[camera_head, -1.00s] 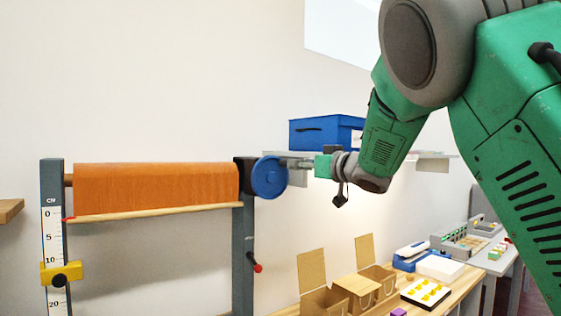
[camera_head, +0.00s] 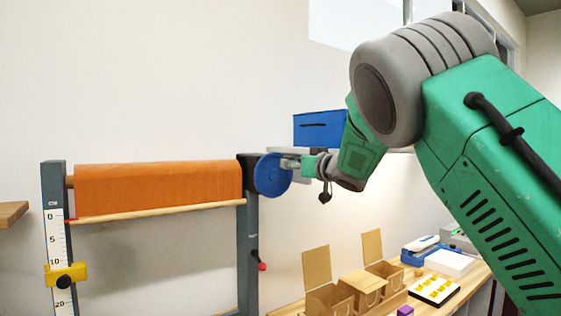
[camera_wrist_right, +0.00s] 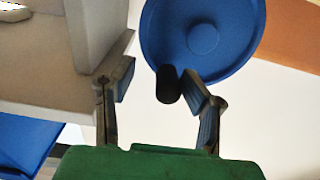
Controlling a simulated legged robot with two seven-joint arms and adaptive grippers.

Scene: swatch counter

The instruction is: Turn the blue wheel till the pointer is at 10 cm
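The blue wheel (camera_head: 272,175) sits at the top right of the stand, beside the roll of orange cloth (camera_head: 158,187). It also shows in the right wrist view (camera_wrist_right: 203,38), with a dark handle (camera_wrist_right: 167,85) at its rim. My right gripper (camera_head: 290,163) is at the wheel's right side. In the right wrist view, my right gripper (camera_wrist_right: 159,76) has its fingers apart, with the handle between them, nearer the right finger. The red pointer (camera_head: 69,221) is just below 0 on the white cm scale (camera_head: 54,245). My left gripper is out of view.
A yellow clamp (camera_head: 53,278) with a black knob sits on the scale between 10 and 20. A red-tipped lever (camera_head: 262,266) sticks out of the right post. A blue box (camera_head: 320,128) stands behind my wrist. Open cardboard boxes (camera_head: 358,285) stand on the bench below.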

